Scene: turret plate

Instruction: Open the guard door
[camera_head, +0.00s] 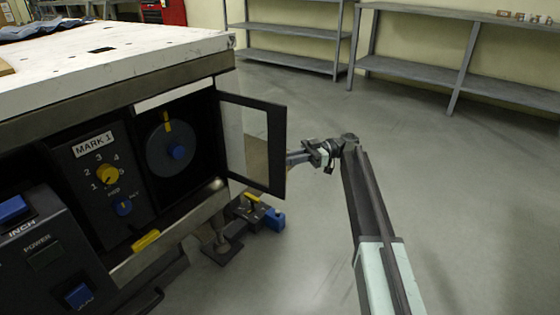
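The guard door (277,150) is a dark frame with a clear window, hinged at the right side of a dark recess in the machine. It stands swung outward, leaving the recess uncovered. Inside the recess is the turret plate (161,159), a grey disc with a yellow mark and a blue centre knob. My gripper (296,157) is at the outer right edge of the door, reaching in from the right. Its fingertips are partly hidden behind the door frame, so I cannot tell whether they touch it or are shut.
A panel labelled MARK 1 (93,144) has a yellow dial (107,174) and a blue knob (124,208). A blue and yellow clamp-like object (262,214) lies on the floor below the door. Grey shelves (460,75) line the back wall. Floor on the right is clear.

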